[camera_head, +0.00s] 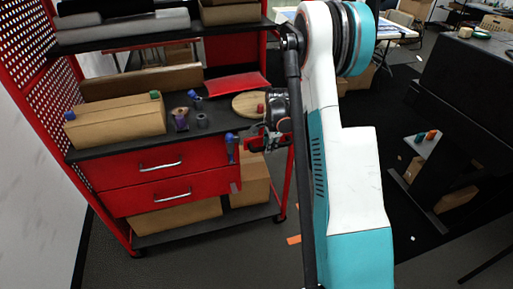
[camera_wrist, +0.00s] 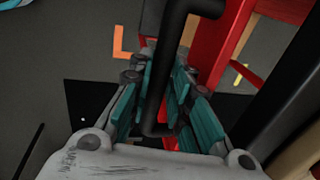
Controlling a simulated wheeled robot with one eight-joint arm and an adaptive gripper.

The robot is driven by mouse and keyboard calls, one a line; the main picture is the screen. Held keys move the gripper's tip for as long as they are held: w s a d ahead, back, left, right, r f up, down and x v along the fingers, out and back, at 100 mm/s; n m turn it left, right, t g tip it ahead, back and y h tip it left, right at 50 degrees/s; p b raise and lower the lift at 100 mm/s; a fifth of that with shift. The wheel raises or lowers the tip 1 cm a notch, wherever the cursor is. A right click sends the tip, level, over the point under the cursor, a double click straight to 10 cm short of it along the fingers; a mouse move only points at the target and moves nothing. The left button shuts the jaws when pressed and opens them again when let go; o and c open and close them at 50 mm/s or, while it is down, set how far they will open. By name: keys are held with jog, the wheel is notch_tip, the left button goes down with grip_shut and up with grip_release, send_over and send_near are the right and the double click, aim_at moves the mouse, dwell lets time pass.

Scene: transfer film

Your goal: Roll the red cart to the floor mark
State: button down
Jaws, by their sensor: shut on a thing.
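The red cart (camera_head: 166,163) stands at the left in the head view, with black shelves, two red drawers and a perforated side. My gripper (camera_head: 255,140) is at the cart's right front corner, partly hidden behind my arm. In the wrist view, my gripper's teal-padded fingers (camera_wrist: 165,92) are shut around the cart's black bar handle (camera_wrist: 162,75). An orange floor mark (camera_head: 294,240) lies to the right of the cart's lower shelf; an orange corner-shaped mark also shows in the wrist view (camera_wrist: 122,46). A yellow mark (camera_wrist: 242,73) lies on the floor beyond the red frame.
Cardboard boxes (camera_head: 115,122), tape rolls and a round wooden disc (camera_head: 248,103) sit on the cart; more boxes are on its bottom shelf. A white wall (camera_head: 28,170) is close at left. A black table (camera_head: 470,75) stands at right. Grey floor in front is clear.

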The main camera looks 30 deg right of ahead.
jog(key=s+d, duration=0.2)
jog(key=d, duration=0.7)
jog(key=s+d, duration=0.3)
jog(key=d, duration=0.6)
jog(key=c, duration=1.5)
grip_release()
jog(key=r, duration=0.4)
jog(key=s+r, duration=0.1)
jog(key=r, duration=0.3)
jog(key=s+r, duration=0.1)
jog(key=r, duration=0.2)
jog(key=shift+s+a+r, duration=0.2)
jog(key=shift+a+r, duration=0.15)
jog(key=shift+r, duration=0.05)
